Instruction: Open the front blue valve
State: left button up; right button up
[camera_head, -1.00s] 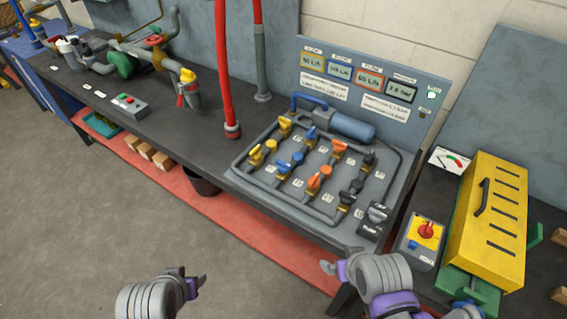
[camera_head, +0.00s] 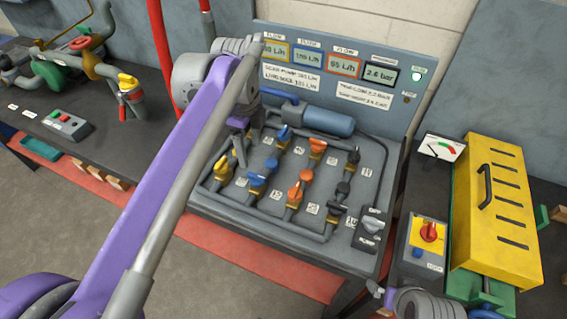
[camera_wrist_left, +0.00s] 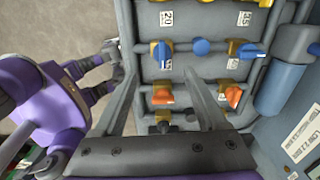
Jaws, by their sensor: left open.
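The front blue valve (camera_head: 258,180) is in the front row of the valve panel (camera_head: 345,235), beside a yellow valve (camera_head: 222,168). It also shows in the left wrist view (camera_wrist_left: 163,56), with its blue handle clear of my fingers. My left gripper (camera_head: 238,150) is above the panel's left part, pointing down. In the left wrist view its two fingers (camera_wrist_left: 171,97) are apart with nothing between them. The back blue valve (camera_head: 284,135) is behind the front one.
Orange valves (camera_head: 294,196) and black valves (camera_head: 343,188) stand to the right. A blue tank (camera_head: 328,119) lies behind the valves, below the display board (camera_head: 325,70). A switch box (camera_head: 426,240) and a yellow box (camera_head: 495,205) stand right of the panel.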

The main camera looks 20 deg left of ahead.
aim_at(256, 175)
pick_arm(q)
jog(key=shift+m, duration=0.4)
jog(key=f, duration=0.3)
jog(key=f+b, duration=0.1)
jog(key=f, duration=0.6)
jog(key=shift+w+d+f, duration=0.25)
grip_shut()
